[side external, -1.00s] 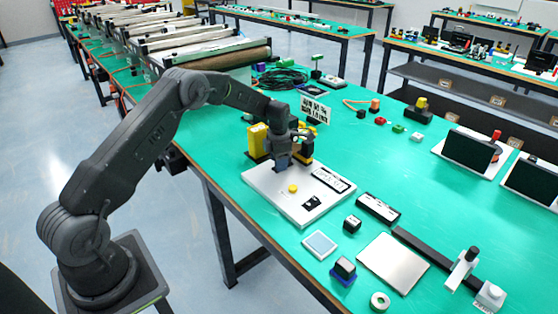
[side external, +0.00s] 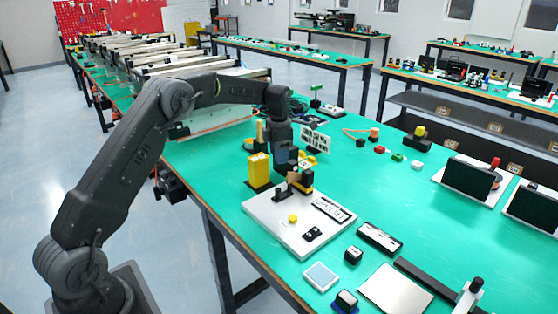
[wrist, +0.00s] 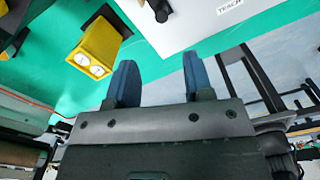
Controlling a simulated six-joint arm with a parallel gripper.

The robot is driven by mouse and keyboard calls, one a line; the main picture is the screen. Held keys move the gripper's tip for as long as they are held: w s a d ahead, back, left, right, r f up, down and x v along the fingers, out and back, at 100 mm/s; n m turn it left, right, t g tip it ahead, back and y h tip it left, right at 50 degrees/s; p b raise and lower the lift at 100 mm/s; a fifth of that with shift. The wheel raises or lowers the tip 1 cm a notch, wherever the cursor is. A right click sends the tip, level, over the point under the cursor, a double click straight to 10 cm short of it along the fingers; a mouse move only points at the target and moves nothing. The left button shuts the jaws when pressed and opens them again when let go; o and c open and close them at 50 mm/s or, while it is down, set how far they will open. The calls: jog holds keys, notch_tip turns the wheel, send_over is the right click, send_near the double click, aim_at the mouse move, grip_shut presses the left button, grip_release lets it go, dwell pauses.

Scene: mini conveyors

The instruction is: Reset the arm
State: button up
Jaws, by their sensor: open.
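My gripper (side external: 283,164) is above the green table, over the back edge of a white board (side external: 268,224) and to the right of a yellow block (side external: 258,170). In the wrist view my gripper (wrist: 156,78) shows two blue fingers, apart with nothing between them. The yellow block also shows in the wrist view (wrist: 97,42), left of the fingers and apart from them. My arm is bent and reaches in from the left in the side view.
The white board carries a yellow button (side external: 293,218) and a black switch (side external: 312,234). Black-and-yellow parts (side external: 304,180) stand close right of my gripper. Conveyors (side external: 222,112) lie behind.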

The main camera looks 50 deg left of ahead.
jog(key=s+d+r+m+t, duration=0.3)
jog(key=s+d+r+m, duration=0.9)
jog(key=s+r+m, duration=0.25)
jog(key=s+d+f+m+t, duration=0.1)
jog(key=s+d+m, duration=0.2)
jog(key=s+m, duration=0.5)
jog(key=s+d+f+m+t, duration=0.1)
jog(key=s+d+m, duration=0.2)
jog(key=s+m, duration=0.6)
jog(key=s, duration=0.3)
jog(key=shift+s+d+t, duration=0.2)
jog(key=shift+s+t, duration=0.1)
